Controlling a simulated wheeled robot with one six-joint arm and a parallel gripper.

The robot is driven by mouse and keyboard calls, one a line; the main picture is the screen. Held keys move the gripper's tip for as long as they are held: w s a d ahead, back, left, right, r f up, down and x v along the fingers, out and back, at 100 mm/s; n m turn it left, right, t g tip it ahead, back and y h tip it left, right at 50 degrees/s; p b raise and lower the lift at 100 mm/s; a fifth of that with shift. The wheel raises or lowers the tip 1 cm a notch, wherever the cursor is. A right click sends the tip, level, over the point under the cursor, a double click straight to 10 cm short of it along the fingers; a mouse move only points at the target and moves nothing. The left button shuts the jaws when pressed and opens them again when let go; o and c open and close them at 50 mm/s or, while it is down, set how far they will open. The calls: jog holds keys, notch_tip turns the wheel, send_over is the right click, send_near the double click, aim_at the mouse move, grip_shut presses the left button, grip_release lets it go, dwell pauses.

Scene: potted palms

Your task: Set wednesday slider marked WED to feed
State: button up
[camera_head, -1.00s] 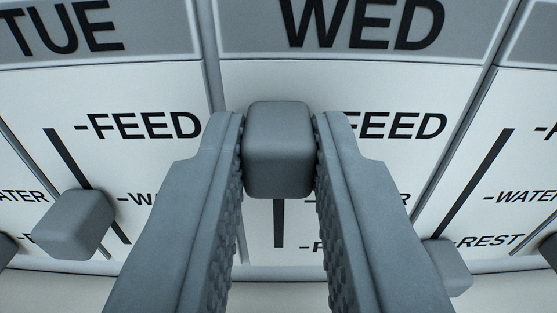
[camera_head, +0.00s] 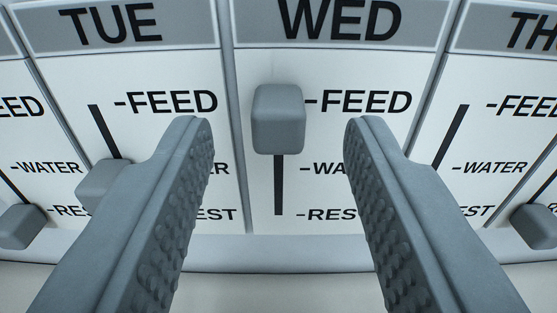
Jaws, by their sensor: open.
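The WED panel (camera_head: 400,70) fills the middle of the view, with the labels FEED, WATER and REST beside a dark vertical slot. The grey WED slider knob (camera_head: 279,119) sits at the top of that slot, level with the FEED label (camera_head: 365,102). The slot shows empty below it, down to REST. My gripper (camera_head: 280,128) is open and empty. Its fingers stand well apart, one on each side of the knob, with gaps between them and it. The fingers partly cover the WATER and REST labels.
The TUE slider knob (camera_head: 104,183) is at left, near WATER, partly behind my left finger. Another knob (camera_head: 22,226) is at far left, low in its slot. A knob (camera_head: 538,226) is at the far right edge. A pale ledge (camera_head: 280,252) runs below the panels.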

jog(key=s, duration=1.4)
jog(key=shift+s, duration=0.2)
jog(key=s+f, duration=0.6)
jog(key=s, duration=0.5)
jog(key=s+f, duration=0.7)
jog(key=s, duration=0.5)
jog(key=s+f, duration=0.7)
jog(key=s, duration=0.4)
jog(key=shift+s+g, duration=0.3)
jog(key=shift+s, duration=0.05)
dwell(0.6)
